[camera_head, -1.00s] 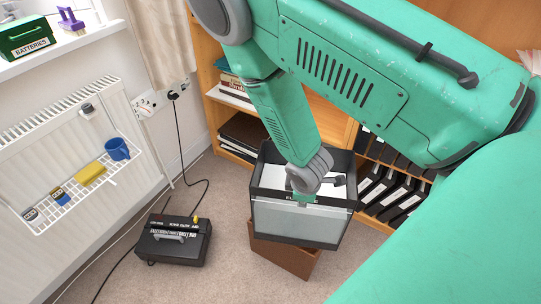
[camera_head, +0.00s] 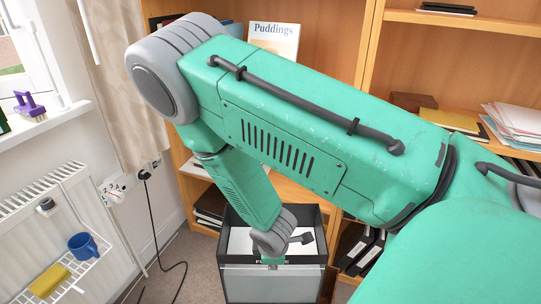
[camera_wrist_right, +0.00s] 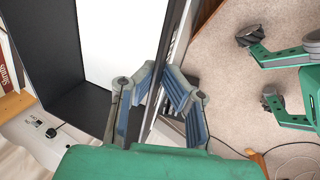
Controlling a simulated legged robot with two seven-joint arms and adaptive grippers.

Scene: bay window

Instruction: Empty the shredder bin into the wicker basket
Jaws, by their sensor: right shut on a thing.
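The shredder bin (camera_head: 270,284), a black-rimmed box with a pale grey front, is at the bottom centre of the head view, partly cut off. It looks upright. My right gripper (camera_head: 272,260) is at its front rim. In the right wrist view its fingers (camera_wrist_right: 158,95) are shut with one on each side of the bin's wall. The bin's inside (camera_wrist_right: 70,95) shows black walls and a plain white area; I cannot tell whether that is paper. No wicker basket is visible. My left gripper is not in view.
A wooden bookcase (camera_head: 372,50) stands behind the bin, with binders (camera_head: 355,250) low on the right. Carpet (camera_wrist_right: 225,75) shows beside the bin.

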